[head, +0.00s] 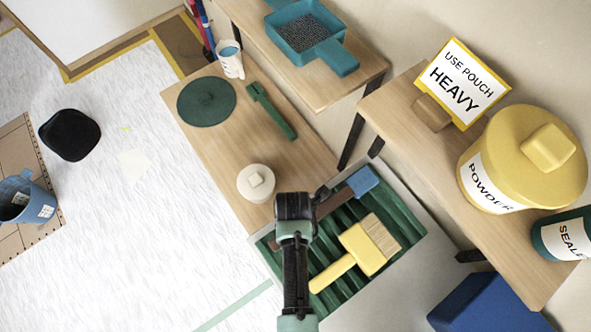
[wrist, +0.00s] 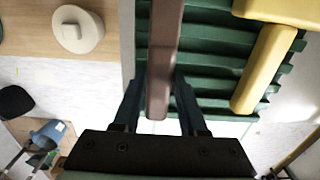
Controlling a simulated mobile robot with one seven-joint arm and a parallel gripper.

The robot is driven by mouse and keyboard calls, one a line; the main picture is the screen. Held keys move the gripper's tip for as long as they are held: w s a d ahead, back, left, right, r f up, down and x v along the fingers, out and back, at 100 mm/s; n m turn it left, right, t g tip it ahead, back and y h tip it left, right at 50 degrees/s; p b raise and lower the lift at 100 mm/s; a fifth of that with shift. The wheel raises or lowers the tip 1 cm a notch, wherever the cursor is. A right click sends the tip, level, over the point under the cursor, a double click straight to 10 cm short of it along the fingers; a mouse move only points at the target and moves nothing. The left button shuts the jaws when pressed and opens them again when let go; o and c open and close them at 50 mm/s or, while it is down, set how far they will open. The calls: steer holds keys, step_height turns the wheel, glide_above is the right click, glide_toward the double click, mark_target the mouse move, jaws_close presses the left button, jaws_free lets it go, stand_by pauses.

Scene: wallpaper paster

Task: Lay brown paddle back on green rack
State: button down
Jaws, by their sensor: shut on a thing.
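My gripper (head: 294,208) is over the left part of the green rack (head: 385,278). In the wrist view my gripper (wrist: 158,102) is shut on the handle of the brown paddle (wrist: 164,55). The paddle (head: 329,204) extends up and right from my gripper in the head view, with a blue end (head: 363,181) over the rack's upper edge. The ridged rack (wrist: 205,52) lies beneath and right of the handle. I cannot tell whether the paddle touches it.
A yellow brush (head: 362,247) lies on the rack, right of the paddle. A cream lidded pot (head: 256,183) stands close by on the wooden table (head: 225,140). A green tool (head: 271,111) and round green mat (head: 206,101) lie farther back. A yellow powder tub (head: 520,160) stands on the right shelf.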

steer(key=shift+f+b, duration=0.3)
steer(key=shift+f, duration=0.15)
steer(key=shift+c, duration=1.8)
jaws_free()
step_height(320, 180, up, 13)
steer(key=shift+a, duration=0.1)
